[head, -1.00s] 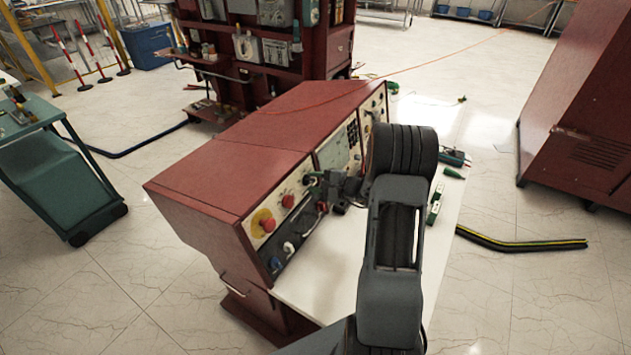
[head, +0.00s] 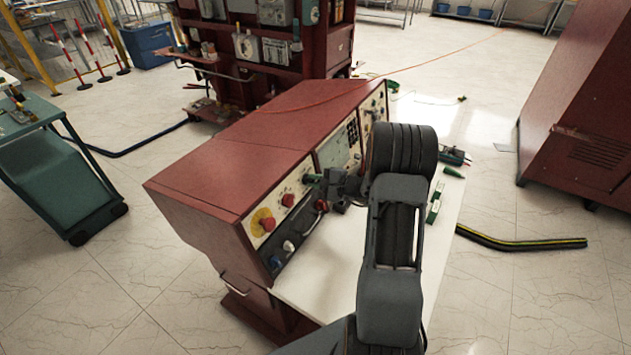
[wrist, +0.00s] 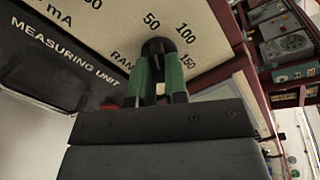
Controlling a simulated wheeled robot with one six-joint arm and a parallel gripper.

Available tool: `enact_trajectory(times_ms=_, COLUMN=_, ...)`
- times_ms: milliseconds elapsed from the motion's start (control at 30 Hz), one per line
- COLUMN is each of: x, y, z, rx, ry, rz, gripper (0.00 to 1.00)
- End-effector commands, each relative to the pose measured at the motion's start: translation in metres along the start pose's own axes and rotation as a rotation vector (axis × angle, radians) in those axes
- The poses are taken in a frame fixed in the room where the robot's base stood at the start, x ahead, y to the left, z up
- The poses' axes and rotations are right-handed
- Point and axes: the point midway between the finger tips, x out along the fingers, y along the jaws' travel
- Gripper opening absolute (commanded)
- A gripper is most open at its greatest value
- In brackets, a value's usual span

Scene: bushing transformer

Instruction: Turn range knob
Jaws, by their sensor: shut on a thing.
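The black range knob (wrist: 157,46) sits on the cream panel (wrist: 205,30) in the wrist view, with the numbers 50, 100 and 150 around it and part of the word RANGE beside it. My gripper (wrist: 158,66), with green fingers, is shut on the knob, one finger on each side. The fingers hide part of the knob and its pointer, so I cannot tell its setting. In the head view my gripper (head: 317,181) is at the front of the red console (head: 250,145), and the knob is hidden there.
A red knob (head: 288,200) and a red button on a yellow disc (head: 266,222) are on the panel to the left. The white desk top (head: 320,285) below carries small green tools (head: 452,172) at its right. My arm stands over the desk.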

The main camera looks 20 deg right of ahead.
Motion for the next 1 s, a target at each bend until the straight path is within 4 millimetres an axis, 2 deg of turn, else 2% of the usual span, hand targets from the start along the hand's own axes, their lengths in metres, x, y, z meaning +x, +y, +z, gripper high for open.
enact_trajectory(times_ms=267, x=0.0004, y=0.0021, z=-0.0008, rx=0.141, ry=0.000, rz=-0.008, gripper=0.00)
enact_trajectory(times_ms=1000, x=0.0002, y=0.0029, z=0.0017, rx=0.798, ry=-0.001, rz=-0.044, gripper=0.00)
